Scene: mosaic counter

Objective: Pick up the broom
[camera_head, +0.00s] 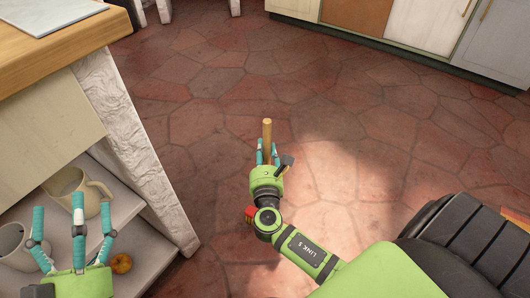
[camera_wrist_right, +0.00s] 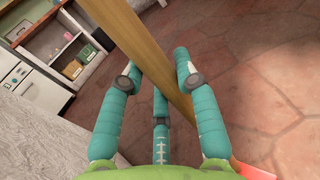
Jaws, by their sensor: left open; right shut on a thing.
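The broom's wooden handle (camera_head: 267,131) rises out of my right gripper (camera_head: 268,155) in the head view. In the right wrist view the handle (camera_wrist_right: 139,45) runs diagonally between the teal fingers of the right gripper (camera_wrist_right: 155,85), which is shut on it. A red piece (camera_head: 250,214) shows beside my right wrist, and red (camera_wrist_right: 248,171) shows at the lower right of the wrist view; it may be the broom's head, mostly hidden. My left gripper (camera_head: 75,218) is open and empty at the lower left, in front of the counter shelves.
A counter with a wooden top (camera_head: 45,48) and open shelves stands at the left. A beige mug (camera_head: 78,190) and a small orange round thing (camera_head: 122,263) are on its shelves. Cabinets (camera_head: 420,25) line the back. The red stone floor (camera_head: 390,130) between is clear.

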